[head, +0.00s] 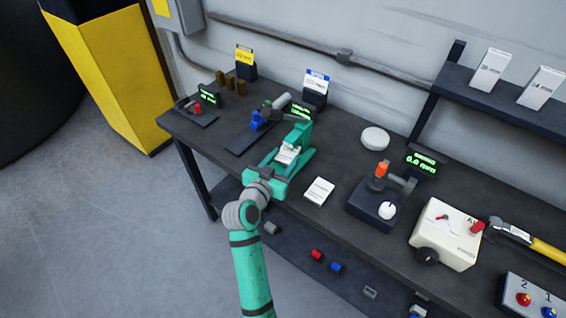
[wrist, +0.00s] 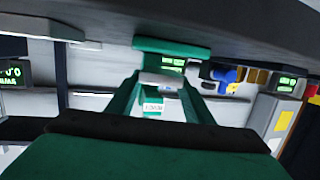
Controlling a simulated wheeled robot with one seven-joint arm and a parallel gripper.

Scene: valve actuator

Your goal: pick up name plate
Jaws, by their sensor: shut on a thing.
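My gripper (head: 285,148) is over the front of the dark bench, among teal parts that are hard to tell apart. It is shut on a small white name plate (head: 288,156) with dark marks. In the wrist view the plate (wrist: 153,107) shows beyond the dark palm edge, between teal sides, its lettering too small to read surely. Its grip edge is partly hidden. A teal block (wrist: 170,48) stands just beyond in the wrist view. I cannot tell whether the plate touches it.
A white card (head: 319,191) lies on the bench right of the gripper. Further right are a dark device with an orange top (head: 380,177), a white box (head: 446,238) and a yellow-handled hammer (head: 535,243). A white disc (head: 375,138) lies behind. Left are small fixtures (head: 195,110).

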